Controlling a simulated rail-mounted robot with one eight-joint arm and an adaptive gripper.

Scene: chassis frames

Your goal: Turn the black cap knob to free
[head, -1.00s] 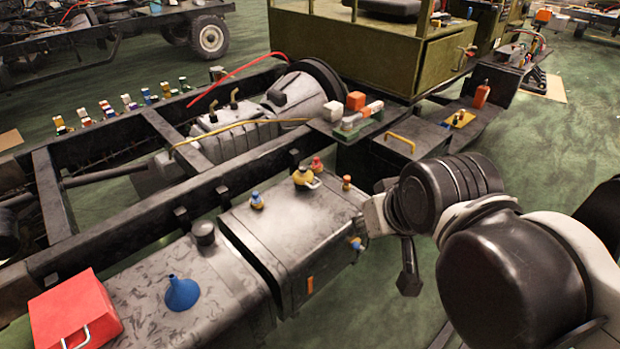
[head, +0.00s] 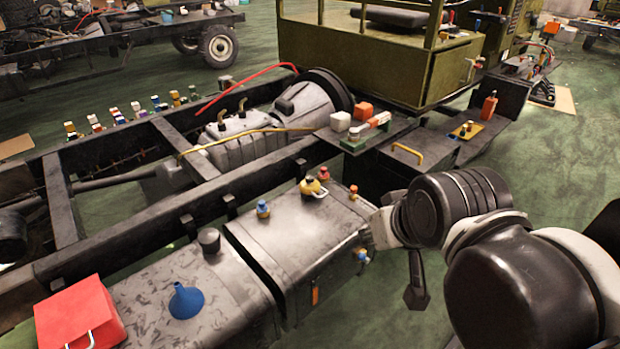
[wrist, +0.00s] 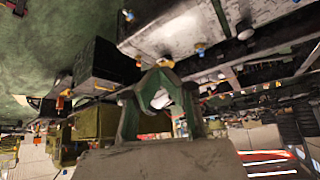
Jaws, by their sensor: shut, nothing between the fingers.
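The black cap knob (head: 209,240) stands upright on top of the nearer silver tank (head: 235,318) in the head view, just left of the dark gap between the two tanks. I cannot read its turn position, and I cannot pick it out for sure in the wrist view. My gripper (wrist: 158,78) shows in the wrist view with its fingers drawn together and nothing held. In the head view my arm comes in from the right and ends at the far tank's (head: 300,240) right end, well apart from the cap; the fingertips are not clear there.
A blue funnel (head: 187,301) and a red box (head: 78,318) sit on the near tank. The far tank carries a blue knob (head: 263,209), a yellow knob (head: 310,186) and red ones. The dark chassis rail (head: 150,239) runs behind the tanks.

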